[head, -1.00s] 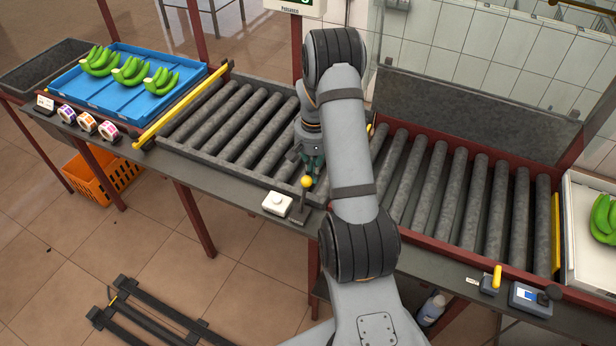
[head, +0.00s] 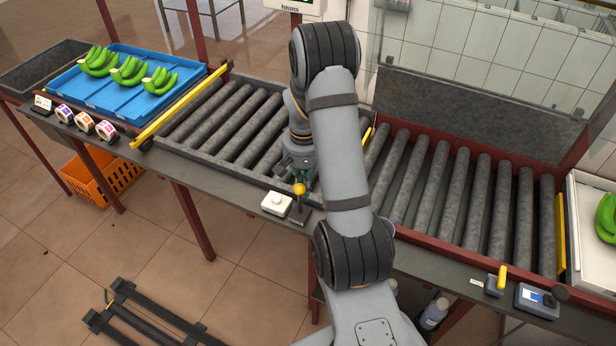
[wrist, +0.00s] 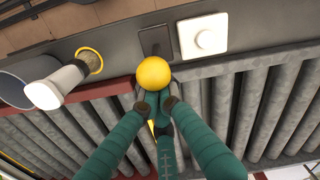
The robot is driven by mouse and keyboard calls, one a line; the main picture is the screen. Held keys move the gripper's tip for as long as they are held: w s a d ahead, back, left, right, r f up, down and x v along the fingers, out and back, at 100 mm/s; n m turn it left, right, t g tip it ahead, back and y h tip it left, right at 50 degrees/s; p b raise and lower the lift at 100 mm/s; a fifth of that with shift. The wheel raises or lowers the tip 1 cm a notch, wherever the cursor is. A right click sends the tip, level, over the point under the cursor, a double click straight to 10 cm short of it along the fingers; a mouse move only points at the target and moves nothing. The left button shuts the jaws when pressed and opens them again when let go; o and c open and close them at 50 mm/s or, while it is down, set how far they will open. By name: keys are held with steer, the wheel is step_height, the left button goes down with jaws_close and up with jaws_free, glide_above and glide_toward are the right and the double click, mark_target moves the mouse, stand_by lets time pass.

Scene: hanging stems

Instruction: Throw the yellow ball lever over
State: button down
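The yellow ball (head: 300,188) tops a short dark lever on the front ledge of the roller conveyor, just right of a white button box (head: 277,203). In the head view the lever stands nearly upright. My gripper (head: 301,173) is right behind the ball, pointing down at it. In the wrist view the ball (wrist: 154,73) is at the tips of my teal fingers (wrist: 156,102), which converge with a narrow gap at its lower edge. They look very near or touching it. I cannot tell whether they grip it. The lever's stem is hidden there by the ball.
Grey rollers (head: 240,125) lie behind the ledge. A blue tray (head: 118,85) of green bananas stands at left. A yellow bar (head: 180,108) crosses the conveyor's left end. Another yellow-handled lever (head: 502,277) and a blue device (head: 537,300) sit on the right ledge.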

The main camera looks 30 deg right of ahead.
mark_target(299, 196)
steer(key=shift+s+a+b, duration=0.7)
steer(key=shift+s+a, duration=0.35)
steer(key=shift+a, duration=0.3)
steer(key=shift+w+d, duration=0.4)
steer(key=shift+d, duration=0.05)
steer(key=shift+r+p, duration=0.25)
steer(key=shift+p, duration=0.05)
step_height(299, 196, up, 10)
steer(key=p, duration=0.7)
steer(key=shift+f, duration=0.2)
steer(key=shift+f, duration=0.1)
step_height(299, 196, down, 10)
steer(key=b, duration=0.7)
steer(key=shift+f+b, duration=0.15)
steer(key=shift+b, duration=0.2)
steer(key=shift+s+a+r, duration=0.25)
steer(key=shift+s+a, duration=0.05)
steer(key=shift+a, duration=0.05)
